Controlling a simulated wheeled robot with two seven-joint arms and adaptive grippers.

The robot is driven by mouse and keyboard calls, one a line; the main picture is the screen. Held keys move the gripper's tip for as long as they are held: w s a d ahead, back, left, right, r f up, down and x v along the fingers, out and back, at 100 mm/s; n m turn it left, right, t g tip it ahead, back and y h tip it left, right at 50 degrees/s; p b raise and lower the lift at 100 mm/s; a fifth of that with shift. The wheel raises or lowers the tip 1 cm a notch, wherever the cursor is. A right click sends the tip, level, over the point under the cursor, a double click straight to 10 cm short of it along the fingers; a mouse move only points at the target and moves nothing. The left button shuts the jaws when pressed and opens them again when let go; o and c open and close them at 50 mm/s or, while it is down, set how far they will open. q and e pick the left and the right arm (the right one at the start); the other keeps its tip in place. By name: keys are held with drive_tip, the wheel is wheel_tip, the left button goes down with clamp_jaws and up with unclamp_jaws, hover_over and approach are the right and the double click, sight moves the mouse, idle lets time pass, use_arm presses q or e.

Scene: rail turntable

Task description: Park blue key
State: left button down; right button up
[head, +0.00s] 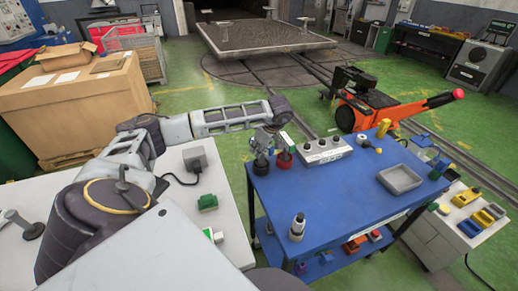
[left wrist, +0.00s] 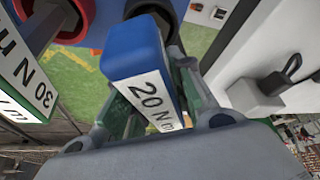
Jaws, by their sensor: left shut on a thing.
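The blue key (left wrist: 135,60) is a blue block with a white "20 Nm" label, seen large in the left wrist view. My left gripper (head: 266,146) is shut on it, with green-padded fingers on either side of the block. In the head view the gripper is over the left back edge of the blue table (head: 345,195), and the key there is too small to make out. A red-and-black round part (left wrist: 72,22) and a white "30 Nm" label (left wrist: 35,85) are left of the key in the wrist view. My right gripper is not in view.
A white box with dark knobs (head: 325,151) stands right of the gripper. A grey tray (head: 400,179) is at the right, and a silver-and-black upright part (head: 298,226) is at the front left. The middle of the table is clear.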

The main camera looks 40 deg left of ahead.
use_arm(q)
drive_tip(key=shift+f+b, duration=0.3)
drive_tip(key=shift+f, duration=0.2)
drive_tip(key=c, duration=1.1)
unclamp_jaws()
drive_tip(key=shift+c, duration=0.2)
drive_tip(key=shift+v, duration=6.05)
